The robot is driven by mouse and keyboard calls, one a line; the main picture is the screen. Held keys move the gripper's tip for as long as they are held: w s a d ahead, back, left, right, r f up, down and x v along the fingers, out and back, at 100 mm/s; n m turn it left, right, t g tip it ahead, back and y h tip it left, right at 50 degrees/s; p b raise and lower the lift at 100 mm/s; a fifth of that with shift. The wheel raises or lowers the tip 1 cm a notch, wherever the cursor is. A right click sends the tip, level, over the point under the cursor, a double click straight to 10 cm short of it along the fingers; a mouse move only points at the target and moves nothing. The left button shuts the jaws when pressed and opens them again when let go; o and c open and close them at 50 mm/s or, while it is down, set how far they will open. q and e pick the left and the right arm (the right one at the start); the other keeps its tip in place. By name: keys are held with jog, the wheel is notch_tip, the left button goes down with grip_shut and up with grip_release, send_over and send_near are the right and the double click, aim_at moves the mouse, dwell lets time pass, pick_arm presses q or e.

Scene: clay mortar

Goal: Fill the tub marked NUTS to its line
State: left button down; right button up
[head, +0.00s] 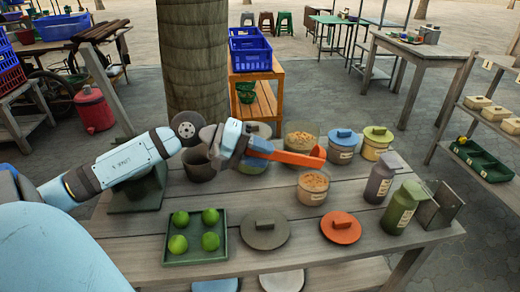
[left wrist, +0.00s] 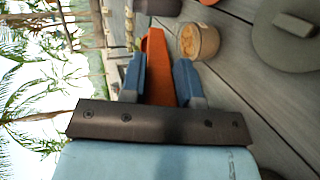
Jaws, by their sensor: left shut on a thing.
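My left gripper (head: 258,147) is shut on an orange scoop (head: 300,158). It holds the scoop over the table, with its bowl to the right, between a clear bin and a small labelled tub in the picture. The scoop also shows between the fingers in the left wrist view (left wrist: 157,60). The clear bin (head: 302,137) holds brown bits and is partly hidden by the scoop. The small tub (head: 313,190) has no lid on and holds tan pieces; it also shows in the left wrist view (left wrist: 199,41). Its label is too small to read. My right gripper is out of view.
A green tray (head: 195,256) with several green fruits, a grey lid (head: 265,230) and an orange lid (head: 341,228) lie in front. Blue-lidded (head: 342,147) and yellow-lidded (head: 377,143) tubs stand behind. A grey bottle (head: 381,180) and a green canister (head: 404,208) stand right. A dark pot (head: 199,165) stands left.

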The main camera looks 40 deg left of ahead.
pick_arm(q)
jog(key=shift+r+p, duration=0.55)
jog(key=shift+p, duration=0.05)
jog(key=shift+w+d+r+p, duration=0.1)
jog(key=shift+r+p, duration=0.2)
jog(key=shift+p, duration=0.5)
jog(key=w+d+r+g+y+p, duration=0.8)
jog(key=w+d+g+y+p, duration=0.1)
jog(key=p, duration=1.8)
jog(key=shift+w+d+r+n+g+y+p, duration=0.3)
jog(key=shift+w+d+y+p, duration=0.1)
jog(key=shift+w+d, duration=0.3)
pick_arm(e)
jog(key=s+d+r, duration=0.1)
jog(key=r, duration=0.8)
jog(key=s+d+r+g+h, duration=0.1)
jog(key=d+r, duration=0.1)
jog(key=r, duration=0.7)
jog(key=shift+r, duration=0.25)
pick_arm(q)
jog(key=shift+s, duration=0.1)
